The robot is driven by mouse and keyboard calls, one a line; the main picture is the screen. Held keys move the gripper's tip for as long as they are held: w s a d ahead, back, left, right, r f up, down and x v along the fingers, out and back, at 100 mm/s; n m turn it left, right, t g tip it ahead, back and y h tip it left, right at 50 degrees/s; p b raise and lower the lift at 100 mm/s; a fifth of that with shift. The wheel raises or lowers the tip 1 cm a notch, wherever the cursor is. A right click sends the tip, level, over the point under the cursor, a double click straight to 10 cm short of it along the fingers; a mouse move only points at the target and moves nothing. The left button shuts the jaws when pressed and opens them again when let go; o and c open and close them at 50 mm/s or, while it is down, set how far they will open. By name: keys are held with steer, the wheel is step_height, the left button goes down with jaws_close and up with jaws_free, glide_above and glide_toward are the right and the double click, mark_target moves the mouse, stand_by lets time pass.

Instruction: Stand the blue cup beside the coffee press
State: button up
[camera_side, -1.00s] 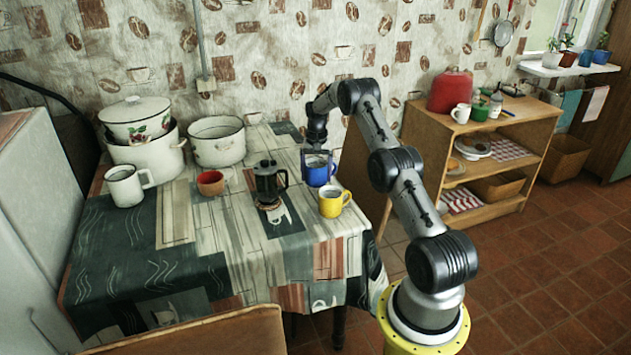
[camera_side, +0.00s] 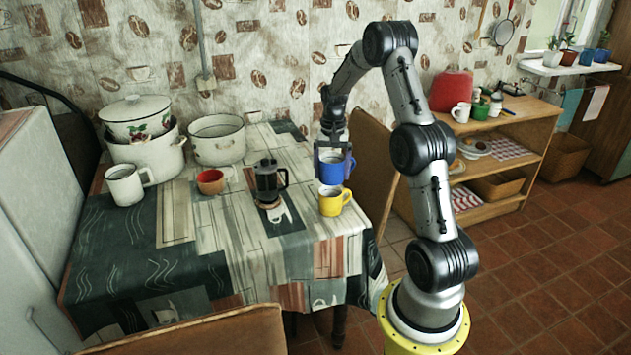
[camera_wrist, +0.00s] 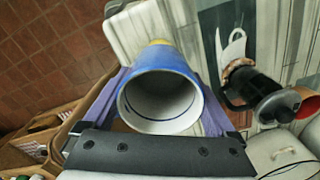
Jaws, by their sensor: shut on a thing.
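The blue cup (camera_side: 331,168) is upright between the fingers of my gripper (camera_side: 333,150), which is shut on it. In the side view it shows just behind the yellow mug and to the right of the coffee press; its exact height over the table is hard to tell. The wrist view shows the blue cup (camera_wrist: 162,88) close up, with its white inside and the fingers on either side. The black coffee press (camera_side: 267,182) stands on the table left of the cup, and it also shows at the right of the wrist view (camera_wrist: 262,95).
The yellow mug (camera_side: 331,201) stands near the table's right edge, in front of the blue cup. A red bowl (camera_side: 210,182), a white mug (camera_side: 126,185) and enamel pots (camera_side: 217,141) stand on the left and back. The table's front is clear.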

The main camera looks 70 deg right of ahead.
steer(key=shift+s+a+f, duration=0.15)
steer(key=a, duration=1.6)
glide_above(279, 222)
steer(key=s, duration=0.1)
steer(key=shift+n, duration=0.4)
steer(key=f, duration=0.8)
steer(key=shift+a, duration=0.3)
steer(key=shift+w+d+f, duration=0.2)
steer(key=shift+w+f, duration=0.2)
steer(key=shift+f, duration=0.15)
steer(key=shift+w+f, duration=0.1)
steer(key=shift+f, duration=1.45)
steer(key=shift+f, duration=0.1)
